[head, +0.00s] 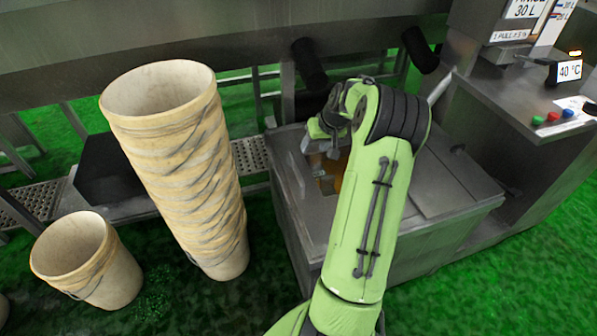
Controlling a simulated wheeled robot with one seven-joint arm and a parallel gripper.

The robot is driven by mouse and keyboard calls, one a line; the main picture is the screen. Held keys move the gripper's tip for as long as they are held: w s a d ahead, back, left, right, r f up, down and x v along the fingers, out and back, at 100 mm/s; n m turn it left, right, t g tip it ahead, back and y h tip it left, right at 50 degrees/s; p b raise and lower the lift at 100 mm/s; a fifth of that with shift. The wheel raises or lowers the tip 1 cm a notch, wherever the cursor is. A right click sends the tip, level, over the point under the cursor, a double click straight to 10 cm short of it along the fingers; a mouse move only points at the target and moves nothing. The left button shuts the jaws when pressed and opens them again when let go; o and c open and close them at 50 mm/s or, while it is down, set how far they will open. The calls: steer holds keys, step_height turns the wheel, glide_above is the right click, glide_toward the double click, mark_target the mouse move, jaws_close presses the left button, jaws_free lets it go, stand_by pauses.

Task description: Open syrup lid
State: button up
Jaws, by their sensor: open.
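A low grey metal tank (440,238) stands in the middle, with flat metal panels on top. My gripper (318,160) is over the left part of the tank's top, pointing down, its jaws open and apparently empty. A thin handle-like bar (296,178) shows on the left top panel (288,148), just left of my gripper. An amber-brown patch (338,178) shows beside and below the fingers; I cannot tell whether it is syrup through a gap. My green arm hides much of the tank's middle, so how far the lid is open cannot be told.
A tall stack of cream buckets (185,160) stands left of the tank, with a single bucket (85,258) farther left. A control console (545,110) with coloured buttons stands at right. A metal beam (240,35) crosses behind. Green floor is clear at front right.

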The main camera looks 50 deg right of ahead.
mark_target(297, 168)
steer(key=b+x, duration=0.4)
steer(key=x, duration=1.1)
steer(key=shift+w+a+f, duration=0.15)
steer(key=shift+w+f, duration=0.05)
jaws_close()
